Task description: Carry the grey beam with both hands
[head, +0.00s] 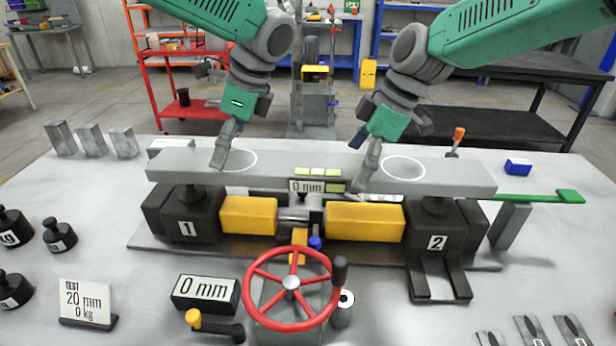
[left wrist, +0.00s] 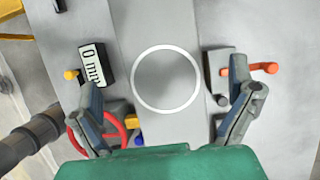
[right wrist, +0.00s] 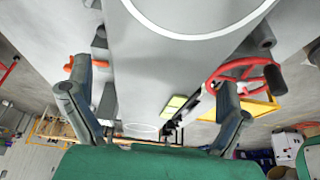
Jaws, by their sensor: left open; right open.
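The grey beam (head: 300,165) lies level across two black jacks, labelled 1 (head: 187,220) and 2 (head: 437,235). Its top has a white circle near each end. My left gripper (head: 226,147) is over the left circle, and my right gripper (head: 364,160) is just left of the right circle. Each has a finger at the beam's near side; the far fingers are partly hidden. In the left wrist view the beam (left wrist: 160,35) runs between the spread fingers. The right wrist view also shows the beam (right wrist: 150,75) between spread fingers. Both grippers look empty; contact is unclear.
A red handwheel (head: 292,284) and a 0 mm display (head: 205,291) stand in front. Black weights (head: 58,236) and a test card (head: 88,300) are at left. A green-handled lever (head: 568,196) sticks out at right. Small grey blocks (head: 92,140) stand back left.

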